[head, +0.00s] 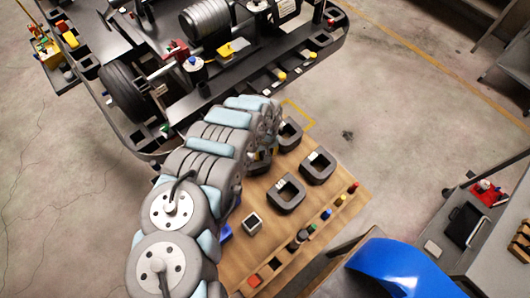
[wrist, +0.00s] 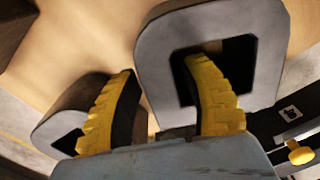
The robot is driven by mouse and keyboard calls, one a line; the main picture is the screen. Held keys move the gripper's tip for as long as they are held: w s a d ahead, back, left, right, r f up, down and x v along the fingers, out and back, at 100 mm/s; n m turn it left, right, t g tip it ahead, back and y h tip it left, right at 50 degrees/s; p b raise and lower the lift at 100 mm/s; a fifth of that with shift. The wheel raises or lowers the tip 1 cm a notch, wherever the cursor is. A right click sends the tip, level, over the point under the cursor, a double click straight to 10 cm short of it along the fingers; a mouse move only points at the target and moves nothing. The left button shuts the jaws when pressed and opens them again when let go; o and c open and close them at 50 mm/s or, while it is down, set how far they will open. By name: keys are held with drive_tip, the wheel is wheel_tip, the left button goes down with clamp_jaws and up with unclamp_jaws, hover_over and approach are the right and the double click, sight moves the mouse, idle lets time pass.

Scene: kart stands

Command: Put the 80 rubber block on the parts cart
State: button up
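Several dark grey square rings with rounded corners and small pale labels stand on a wooden table (head: 275,232). In the head view, one block (head: 292,143) is beside my wrist, a second block (head: 329,170) is to its right, and a third block (head: 300,201) is nearer. The labels are too small to read, so I cannot tell which is the 80. In the wrist view, my gripper (wrist: 165,100) is open; its yellow fingers lie either side of the near wall of a large block (wrist: 165,50). The right finger overlaps its hole; the left finger overlaps another block (wrist: 85,95).
A grey cart or bench (head: 490,250) at the right, possibly the parts cart, carries a black tray (head: 465,224) and a red item. Small coloured pieces line the table's near edge. A blue curved shape (head: 400,270) stands in front. A kart on a stand (head: 215,110) fills the top.

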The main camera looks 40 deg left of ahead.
drive_tip(key=shift+w+r, duration=0.1)
drive_tip(key=shift+r, duration=1.55)
wheel_tip(320, 180, up, 9)
drive_tip(key=shift+p, duration=0.4)
drive_tip(key=shift+f, duration=0.1)
